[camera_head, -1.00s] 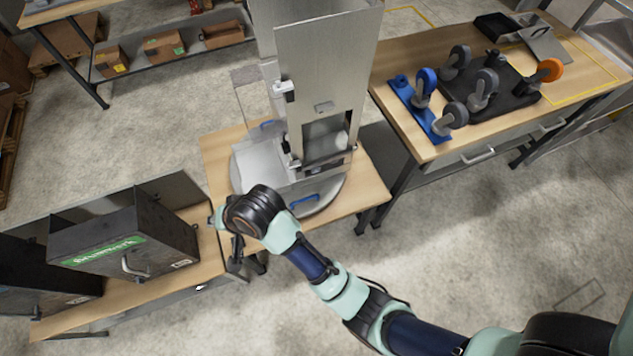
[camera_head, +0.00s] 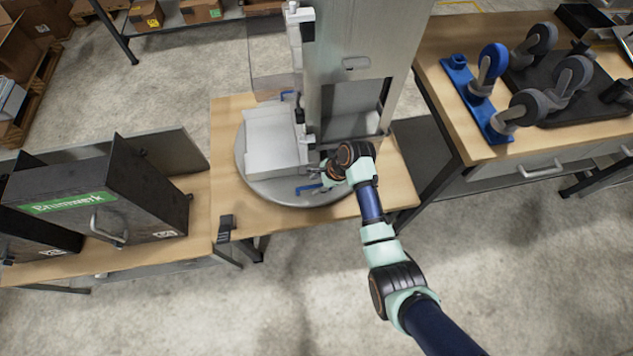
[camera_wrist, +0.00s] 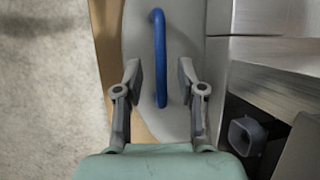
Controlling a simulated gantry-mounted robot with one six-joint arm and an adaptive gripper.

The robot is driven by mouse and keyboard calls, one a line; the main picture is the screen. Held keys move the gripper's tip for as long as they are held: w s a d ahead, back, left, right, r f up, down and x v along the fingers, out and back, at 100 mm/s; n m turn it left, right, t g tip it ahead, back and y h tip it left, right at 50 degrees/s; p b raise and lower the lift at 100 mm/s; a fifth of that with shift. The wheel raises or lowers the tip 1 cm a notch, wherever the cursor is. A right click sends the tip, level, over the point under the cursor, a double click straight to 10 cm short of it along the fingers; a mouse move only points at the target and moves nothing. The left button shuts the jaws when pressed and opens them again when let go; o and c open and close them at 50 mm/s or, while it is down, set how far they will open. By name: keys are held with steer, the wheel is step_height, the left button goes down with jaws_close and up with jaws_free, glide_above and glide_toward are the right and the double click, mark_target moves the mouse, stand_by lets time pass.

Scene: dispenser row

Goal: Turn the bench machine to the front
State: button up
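The bench machine (camera_head: 362,60) is a tall grey metal cabinet with a lower opening. It stands on a round grey turntable (camera_head: 262,183) on a wooden bench. In the wrist view the near blue handle (camera_wrist: 160,55) lies lengthwise between and ahead of my fingers. My gripper (camera_wrist: 162,82) is open, with a finger on each side of the handle's near end. In the head view my gripper (camera_head: 322,178) is partly hidden by my wrist.
A black box (camera_head: 100,205) with a green label stands on the bench at left. At right, a bench holds a blue plate (camera_head: 473,98) and several casters. A small dark block (camera_head: 226,225) sits at the machine bench's front left corner.

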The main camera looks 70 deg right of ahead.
steer(key=shift+w+f, duration=0.3)
steer(key=shift+f, duration=0.3)
jaws_close()
